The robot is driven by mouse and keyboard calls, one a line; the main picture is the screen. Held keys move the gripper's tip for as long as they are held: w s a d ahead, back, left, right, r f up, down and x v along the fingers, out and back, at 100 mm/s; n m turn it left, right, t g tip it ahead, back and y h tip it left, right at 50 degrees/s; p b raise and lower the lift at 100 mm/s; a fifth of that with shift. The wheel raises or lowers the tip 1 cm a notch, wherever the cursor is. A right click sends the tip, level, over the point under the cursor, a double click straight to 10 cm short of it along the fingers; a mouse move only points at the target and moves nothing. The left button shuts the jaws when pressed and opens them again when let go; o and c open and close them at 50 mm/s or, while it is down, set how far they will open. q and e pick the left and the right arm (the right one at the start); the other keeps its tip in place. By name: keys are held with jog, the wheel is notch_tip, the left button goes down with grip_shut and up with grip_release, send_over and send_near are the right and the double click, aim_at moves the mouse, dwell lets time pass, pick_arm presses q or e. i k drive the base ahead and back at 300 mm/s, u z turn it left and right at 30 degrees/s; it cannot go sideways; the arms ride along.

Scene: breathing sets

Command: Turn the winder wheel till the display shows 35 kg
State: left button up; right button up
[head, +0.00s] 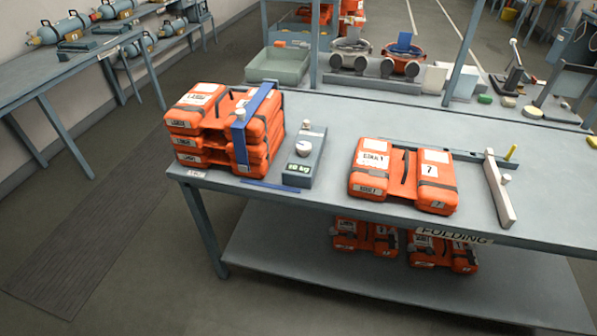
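The grey winder box (308,160) stands on the table beside the orange stack. On its top is a round whitish wheel (303,149), with a small pale knob (307,124) further back. Its green-lit display (298,168) at the front end shows a two-digit number and "kg"; it looks like 10 kg, but the digits are small. A stack of orange cases (190,122) stands to the left, with a blue strap (240,150) over its top and down its front. A pale knob sits on the strap. Neither of my grippers is in view.
A thin blue strip (270,185) lies at the front edge. A tray (280,65) stands behind. The table is clear between winder and single case.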

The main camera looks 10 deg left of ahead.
aim_at(303, 147)
jog(key=u, duration=0.05)
jog(key=k, duration=0.5)
jog(key=z, duration=0.95)
jog(key=i, duration=1.85)
jog(key=u, duration=0.95)
